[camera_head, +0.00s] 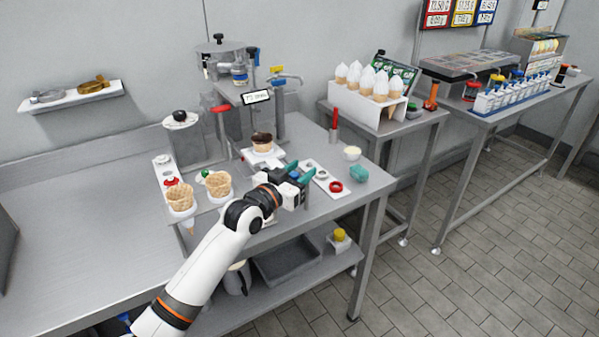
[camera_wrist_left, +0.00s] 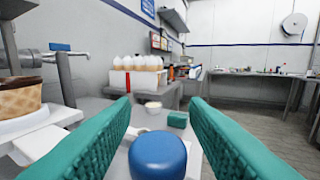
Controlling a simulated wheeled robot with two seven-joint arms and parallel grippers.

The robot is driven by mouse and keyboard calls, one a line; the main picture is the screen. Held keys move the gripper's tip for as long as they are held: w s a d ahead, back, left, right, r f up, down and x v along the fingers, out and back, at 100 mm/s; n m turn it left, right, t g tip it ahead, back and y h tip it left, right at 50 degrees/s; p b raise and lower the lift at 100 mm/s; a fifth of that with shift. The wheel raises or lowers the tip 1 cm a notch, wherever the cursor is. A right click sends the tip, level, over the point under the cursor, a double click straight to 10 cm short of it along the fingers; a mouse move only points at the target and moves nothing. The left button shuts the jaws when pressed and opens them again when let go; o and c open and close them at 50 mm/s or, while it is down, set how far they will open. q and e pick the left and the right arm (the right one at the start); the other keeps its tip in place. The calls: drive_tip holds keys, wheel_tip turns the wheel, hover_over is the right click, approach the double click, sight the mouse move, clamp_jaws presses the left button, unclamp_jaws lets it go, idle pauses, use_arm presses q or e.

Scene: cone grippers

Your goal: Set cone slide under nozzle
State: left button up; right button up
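A waffle cone with a dark chocolate rim (camera_head: 262,138) sits in a white slide (camera_head: 262,158) at the soft-serve machine (camera_head: 232,92). The cone also shows in the left wrist view (camera_wrist_left: 20,98), on the white slide (camera_wrist_left: 42,137). The nozzle itself is not clearly visible, so I cannot tell how the cone lines up with it. My left gripper (camera_head: 301,172) is right of the slide, low over the table. In the left wrist view its teal fingers (camera_wrist_left: 160,105) are apart, with a blue knob (camera_wrist_left: 158,157) between them and visible gaps on both sides. My right gripper is out of view.
Two waffle cones (camera_head: 218,184) stand in a holder left of my arm. A cone rack (camera_head: 368,103) stands on the neighbouring table.

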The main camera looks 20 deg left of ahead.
use_arm(q)
drive_tip(key=b+v, duration=0.1)
drive_tip(key=v, duration=1.1)
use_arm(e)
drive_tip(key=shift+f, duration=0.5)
use_arm(q)
drive_tip(key=shift+o, duration=0.2)
drive_tip(key=shift+s, duration=0.1)
